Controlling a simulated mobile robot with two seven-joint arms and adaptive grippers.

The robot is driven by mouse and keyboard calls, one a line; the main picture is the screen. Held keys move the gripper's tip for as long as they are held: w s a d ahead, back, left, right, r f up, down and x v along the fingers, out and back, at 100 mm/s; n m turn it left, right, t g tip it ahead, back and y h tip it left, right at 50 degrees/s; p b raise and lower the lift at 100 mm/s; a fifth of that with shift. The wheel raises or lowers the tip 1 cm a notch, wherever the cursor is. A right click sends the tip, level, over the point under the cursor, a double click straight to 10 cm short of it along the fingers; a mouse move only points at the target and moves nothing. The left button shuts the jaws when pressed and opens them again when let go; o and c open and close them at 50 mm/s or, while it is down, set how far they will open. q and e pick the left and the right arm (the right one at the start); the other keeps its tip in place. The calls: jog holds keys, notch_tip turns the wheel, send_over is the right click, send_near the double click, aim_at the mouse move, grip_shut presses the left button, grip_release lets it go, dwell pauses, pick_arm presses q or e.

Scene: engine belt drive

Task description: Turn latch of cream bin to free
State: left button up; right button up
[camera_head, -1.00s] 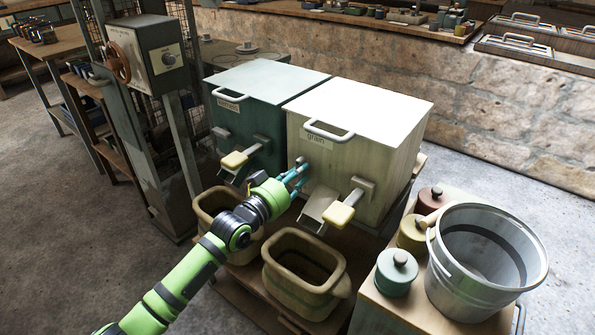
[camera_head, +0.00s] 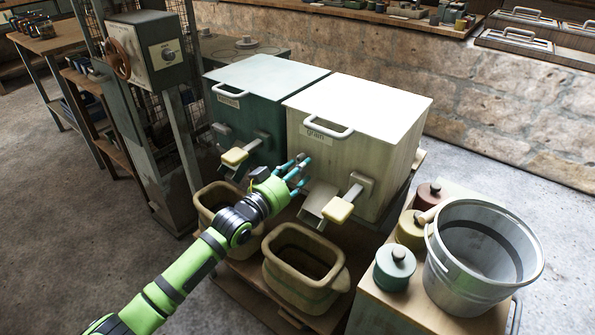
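The cream bin (camera_head: 338,158) stands at the middle right with a white lid, a pale lid handle (camera_head: 327,130) and a label reading "grain". A small grey latch piece (camera_head: 300,157) shows at the upper left of its front, partly hidden by my fingers. Below and to the right is a chute (camera_head: 318,200) and a lever with a cream-yellow grip (camera_head: 339,210). My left gripper (camera_head: 303,172) is in front of the bin's left front edge, just by the latch piece. Its teal fingers are spread, with nothing seen between them. Contact cannot be told. My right gripper is not in view.
A dark green bin (camera_head: 240,105) with its own yellow-gripped lever stands close on the left. Two tan tubs (camera_head: 300,270) sit below the chutes. A metal bucket (camera_head: 480,255) and several lidded pots (camera_head: 394,267) stand on a crate at right.

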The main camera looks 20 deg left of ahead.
pick_arm(q)
jog(key=v, duration=1.2)
dwell(0.5)
